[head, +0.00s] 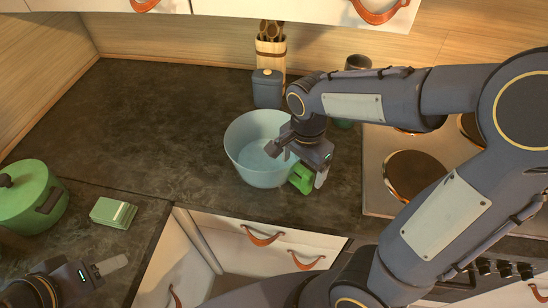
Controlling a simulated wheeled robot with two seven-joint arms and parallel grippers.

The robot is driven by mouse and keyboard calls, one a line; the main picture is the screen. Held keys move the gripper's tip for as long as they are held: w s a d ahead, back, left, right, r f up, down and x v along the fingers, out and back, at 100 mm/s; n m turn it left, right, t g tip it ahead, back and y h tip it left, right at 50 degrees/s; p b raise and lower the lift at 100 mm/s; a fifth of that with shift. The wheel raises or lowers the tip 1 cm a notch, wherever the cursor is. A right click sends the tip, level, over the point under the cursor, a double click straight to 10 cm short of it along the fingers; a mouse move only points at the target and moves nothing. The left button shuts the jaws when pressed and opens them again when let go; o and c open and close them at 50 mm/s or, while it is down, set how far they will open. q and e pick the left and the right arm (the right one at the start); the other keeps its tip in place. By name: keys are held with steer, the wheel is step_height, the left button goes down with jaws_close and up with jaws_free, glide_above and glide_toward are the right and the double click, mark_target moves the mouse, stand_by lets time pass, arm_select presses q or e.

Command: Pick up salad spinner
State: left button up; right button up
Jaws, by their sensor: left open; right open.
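A pale blue round bowl (250,165), which looks like the salad spinner, stands upright on the dark counter near its front edge, with its open top facing up. My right gripper (297,164) is open at the bowl's right side. One finger overlaps the bowl's inside in the picture and the other is right of the rim; I cannot tell whether they touch it. A bright green part (301,178) shows beside the bowl under this gripper, partly hidden. My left gripper (98,277) is open and empty at the lower left, away from the bowl and partly cut off.
A green pot (30,197) and a stack of green square pieces (113,212) are at the left. A blue-grey canister (267,88) and a utensil holder (271,52) stand behind the bowl. A stove (376,190) is right. The counter left of the bowl is clear.

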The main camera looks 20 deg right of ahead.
steer(key=shift+f, duration=0.95)
steer(key=shift+c, duration=0.4)
steer(key=c, duration=1.2)
steer(key=shift+c, duration=0.5)
steer(key=shift+r, duration=0.15)
